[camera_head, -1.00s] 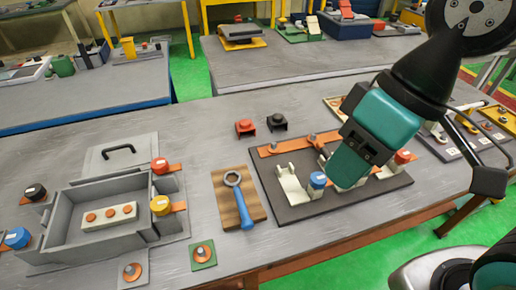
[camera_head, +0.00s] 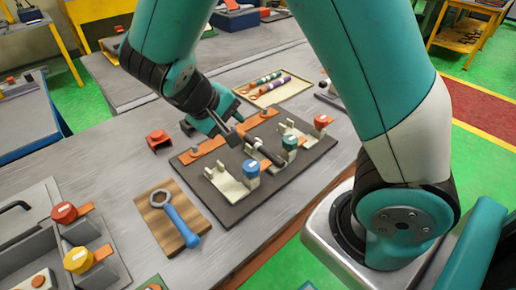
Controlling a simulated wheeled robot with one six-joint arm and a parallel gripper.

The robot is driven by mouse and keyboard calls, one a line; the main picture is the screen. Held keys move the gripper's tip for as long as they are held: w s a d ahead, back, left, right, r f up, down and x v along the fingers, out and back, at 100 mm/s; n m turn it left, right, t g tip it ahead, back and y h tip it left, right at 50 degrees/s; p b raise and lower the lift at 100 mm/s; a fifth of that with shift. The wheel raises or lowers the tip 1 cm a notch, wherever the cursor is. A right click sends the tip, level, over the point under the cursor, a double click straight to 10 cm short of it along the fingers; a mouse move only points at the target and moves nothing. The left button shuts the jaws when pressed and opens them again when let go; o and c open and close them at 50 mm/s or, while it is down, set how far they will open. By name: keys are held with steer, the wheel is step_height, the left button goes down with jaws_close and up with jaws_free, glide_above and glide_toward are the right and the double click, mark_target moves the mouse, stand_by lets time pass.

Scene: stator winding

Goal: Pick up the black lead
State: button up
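The black lead (camera_head: 187,126) shows only as a small dark shape on the grey table, just right of the red lead (camera_head: 158,139). My gripper (camera_head: 205,124) is low over the table, right beside the black lead, and covers part of it. The teal gripper body and a dark bracket hide the fingertips. I cannot tell whether the fingers are open or shut, or whether they touch the lead.
The dark board (camera_head: 232,207) with white holders, blue, green and red caps and a copper bar lies close right. A wrench (camera_head: 180,219) lies on a wooden block (camera_head: 150,214) in front. A tray (camera_head: 292,86) of coloured rods is behind. The table's left middle is clear.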

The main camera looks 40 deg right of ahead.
mark_target(261, 149)
steer(key=p+x, duration=0.3)
steer(key=x, duration=1.3)
steer(key=shift+d+f, duration=0.1)
steer(key=shift+d, duration=0.1)
steer(key=shift+c, duration=0.3)
jaws_close()
